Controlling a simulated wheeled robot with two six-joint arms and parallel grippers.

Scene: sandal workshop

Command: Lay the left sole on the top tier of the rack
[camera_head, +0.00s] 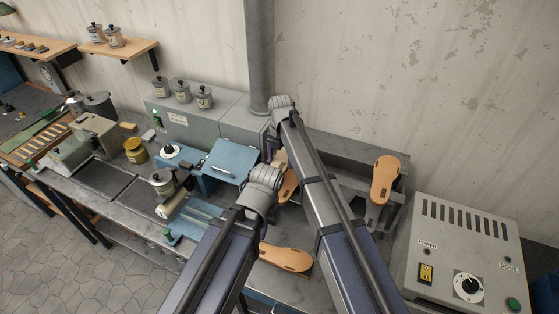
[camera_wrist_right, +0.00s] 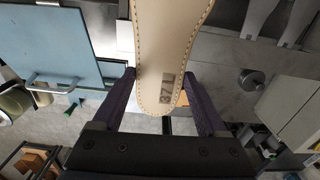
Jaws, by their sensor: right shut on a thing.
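My right gripper (camera_head: 270,151) is small in the head view and partly hidden by my arm. In the right wrist view its dark purple jaws (camera_wrist_right: 167,108) are shut on the left sole (camera_wrist_right: 160,65), which is cream, stitched along its edge and stamped "37 L". In the head view a tan part of a sole (camera_head: 288,186) shows between my arms; this appears to be the held one. The grey metal rack (camera_head: 352,184) stands at the right behind my right arm, partly hidden. My left arm is in view, but its jaws are hidden.
A tan sole (camera_head: 385,179) rests at the rack's right side. Another sole (camera_head: 286,258) lies near the bench's front, beside my arms. A blue lidded box (camera_head: 232,160) stands left of the gripper. A grey control box (camera_head: 460,250) stands at the right.

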